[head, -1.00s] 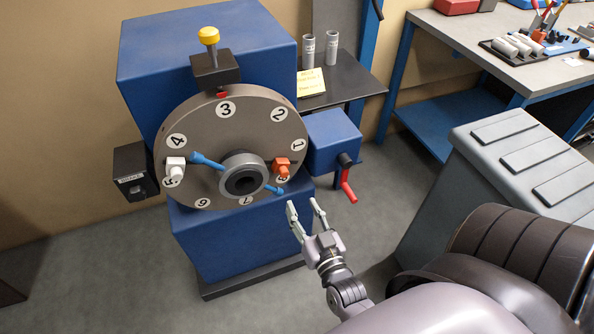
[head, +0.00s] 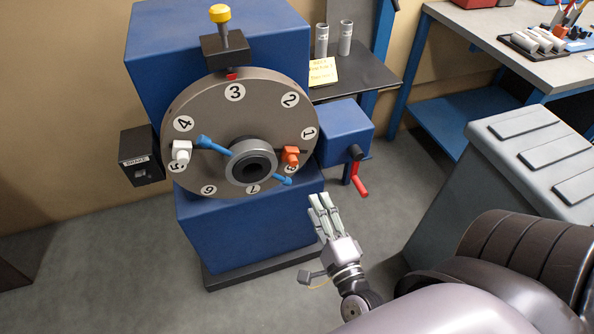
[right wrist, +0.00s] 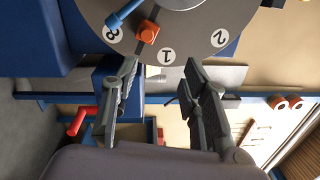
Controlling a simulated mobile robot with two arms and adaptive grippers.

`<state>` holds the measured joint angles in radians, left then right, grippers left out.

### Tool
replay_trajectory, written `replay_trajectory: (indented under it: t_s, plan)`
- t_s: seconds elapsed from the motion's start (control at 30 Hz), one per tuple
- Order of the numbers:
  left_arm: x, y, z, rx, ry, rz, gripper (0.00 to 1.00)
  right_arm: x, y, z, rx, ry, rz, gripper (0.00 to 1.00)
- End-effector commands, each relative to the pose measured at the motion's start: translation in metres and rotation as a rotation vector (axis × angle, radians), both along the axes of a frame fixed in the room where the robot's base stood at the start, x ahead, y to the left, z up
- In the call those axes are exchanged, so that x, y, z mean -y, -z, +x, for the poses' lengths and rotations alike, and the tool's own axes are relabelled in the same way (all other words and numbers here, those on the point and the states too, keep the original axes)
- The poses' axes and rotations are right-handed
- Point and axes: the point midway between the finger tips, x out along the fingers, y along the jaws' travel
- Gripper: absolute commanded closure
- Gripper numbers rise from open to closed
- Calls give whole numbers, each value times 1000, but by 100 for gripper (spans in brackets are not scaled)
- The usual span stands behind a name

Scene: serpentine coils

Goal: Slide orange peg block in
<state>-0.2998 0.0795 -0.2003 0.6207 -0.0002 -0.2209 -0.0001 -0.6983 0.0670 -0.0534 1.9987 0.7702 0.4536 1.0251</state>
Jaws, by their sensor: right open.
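The orange peg block (head: 290,155) sits on the right side of the round grey dial (head: 235,100), between the numbers 1 and 8. It also shows at the top of the right wrist view (right wrist: 147,31), below the blue rod. My right gripper (head: 319,200) is below and to the right of the block, apart from it, and empty. In the right wrist view its two fingers (right wrist: 155,85) are spread apart, with the block beyond them. A white block (head: 181,151) sits on the dial's left side near number 5. My left gripper is not in view.
A blue rod (head: 212,145) crosses the dial behind its central hub (head: 252,168). A blue box with a red crank handle (head: 360,186) juts out right of the dial. A yellow-knobbed plunger (head: 220,14) stands on top. A grey ribbed cabinet (head: 530,150) stands at the right.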

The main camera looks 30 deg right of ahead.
Motion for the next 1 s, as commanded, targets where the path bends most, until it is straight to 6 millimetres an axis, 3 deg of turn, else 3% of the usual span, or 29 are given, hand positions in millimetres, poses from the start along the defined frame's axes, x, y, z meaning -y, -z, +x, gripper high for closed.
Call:
replay_trajectory:
  t_s: [0.1, 0.2, 0.33, 0.57, 1.0]
  plan:
    - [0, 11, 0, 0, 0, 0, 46, -3, 7, -10, 75, -23, 403, 59]
    - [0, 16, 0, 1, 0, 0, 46, -5, 11, -17, 122, -29, 682, 59]
    - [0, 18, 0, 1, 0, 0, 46, -6, 14, -22, 156, -27, 906, 59]
    - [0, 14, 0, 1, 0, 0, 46, -4, 12, -12, 176, -24, 999, 59]
    - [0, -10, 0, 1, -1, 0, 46, 18, 11, 77, 175, -25, 991, 59]
